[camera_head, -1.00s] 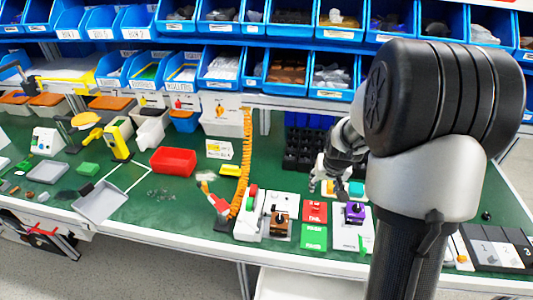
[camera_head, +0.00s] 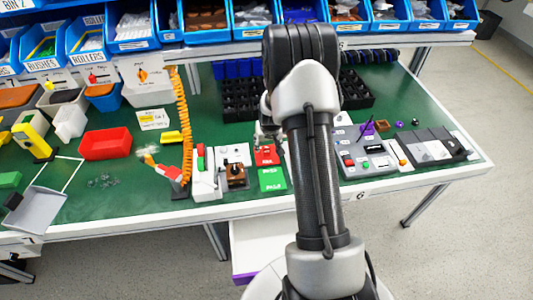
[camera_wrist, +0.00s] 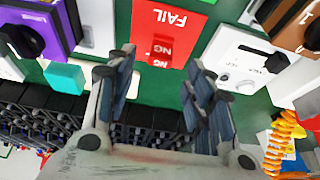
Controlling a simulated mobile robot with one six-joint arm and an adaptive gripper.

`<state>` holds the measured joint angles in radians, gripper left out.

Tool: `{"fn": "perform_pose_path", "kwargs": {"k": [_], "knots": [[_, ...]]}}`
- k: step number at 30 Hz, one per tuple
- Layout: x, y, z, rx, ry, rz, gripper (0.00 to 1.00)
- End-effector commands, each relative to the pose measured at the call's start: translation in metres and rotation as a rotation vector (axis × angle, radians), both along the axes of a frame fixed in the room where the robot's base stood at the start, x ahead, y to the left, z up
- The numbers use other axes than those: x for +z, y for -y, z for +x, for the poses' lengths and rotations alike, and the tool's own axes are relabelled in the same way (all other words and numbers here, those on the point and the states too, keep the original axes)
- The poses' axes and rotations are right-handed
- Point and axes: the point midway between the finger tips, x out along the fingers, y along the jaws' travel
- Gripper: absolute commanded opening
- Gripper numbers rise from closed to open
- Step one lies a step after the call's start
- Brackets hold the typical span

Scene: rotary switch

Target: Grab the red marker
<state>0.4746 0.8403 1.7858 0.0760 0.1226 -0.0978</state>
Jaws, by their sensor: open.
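A small red block marked NG (camera_wrist: 162,48), which looks like the red marker, lies on the red FAIL pad (camera_wrist: 178,20) in the wrist view. In the head view the red pad (camera_head: 267,155) lies on the green bench, behind the green PASS pad (camera_head: 271,179); the block is too small to make out there. My gripper (camera_wrist: 162,95) is open and empty, its two dark pads spread to either side below the red block in the wrist picture. In the head view my gripper (camera_head: 269,134) is just behind the red pad, partly hidden by my arm.
A white box with a brown switch (camera_head: 235,173) stands left of the pads. A purple switch (camera_wrist: 28,32) and a teal block (camera_wrist: 65,77) are on the other side. Black crates (camera_head: 238,105) stand behind. Blue bins (camera_head: 130,27) line the back.

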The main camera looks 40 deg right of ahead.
Motion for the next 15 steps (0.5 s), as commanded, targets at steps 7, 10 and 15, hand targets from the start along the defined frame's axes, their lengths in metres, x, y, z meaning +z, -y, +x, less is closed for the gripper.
{"fn": "perform_pose_path", "kwargs": {"k": [7, 10, 15], "knots": [[-0.020, 0.003, 0.005, 0.000, -0.001, 0.000, 0.48], [-0.036, 0.005, 0.009, 0.000, -0.002, 0.001, 0.48], [-0.051, 0.009, 0.015, 0.000, 0.000, 0.000, 0.48]]}}
